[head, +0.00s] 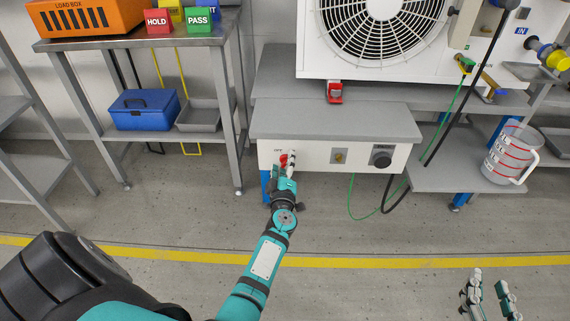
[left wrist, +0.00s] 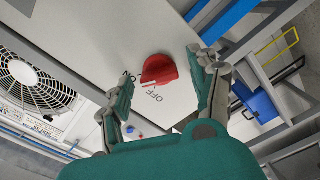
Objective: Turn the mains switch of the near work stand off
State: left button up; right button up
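The mains switch is a red rotary knob (head: 284,159) on the left of the stand's white front panel (head: 312,155). In the left wrist view the red knob (left wrist: 158,69) lies between the fingers of my left gripper (left wrist: 165,76), with gaps on both sides. My right gripper (head: 489,289) is open and empty at the lower right.
The panel also carries a small yellowish switch (head: 339,156) and a black round connector (head: 381,156) with cables. A large fan unit (head: 312,50) stands behind. A jug (head: 508,155) is on the right shelf. A metal table (head: 210,90) stands left. The front floor is clear.

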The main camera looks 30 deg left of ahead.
pick_arm(q)
jog(key=c, duration=1.1)
jog(key=shift+n, duration=0.4)
jog(key=n, duration=0.2)
jog(key=shift+n, duration=0.3)
jog(key=n, duration=0.2)
jog(key=shift+f+n+b, duration=0.15)
jog(key=shift+n+b, duration=0.25)
jog(key=n, duration=0.3)
jog(key=shift+b, duration=0.35)
jog(key=shift+n+b, duration=0.3)
jog(key=shift+n, duration=1.2)
pick_arm(e)
notch_tip(320, 180, up, 9)
jog(key=a+t+y, duration=0.1)
jog(key=t+y, duration=0.1)
jog(key=t, duration=0.3)
jog(key=shift+s+f, duration=0.15)
jog(key=shift+s, duration=0.25)
jog(key=shift+t, duration=0.3)
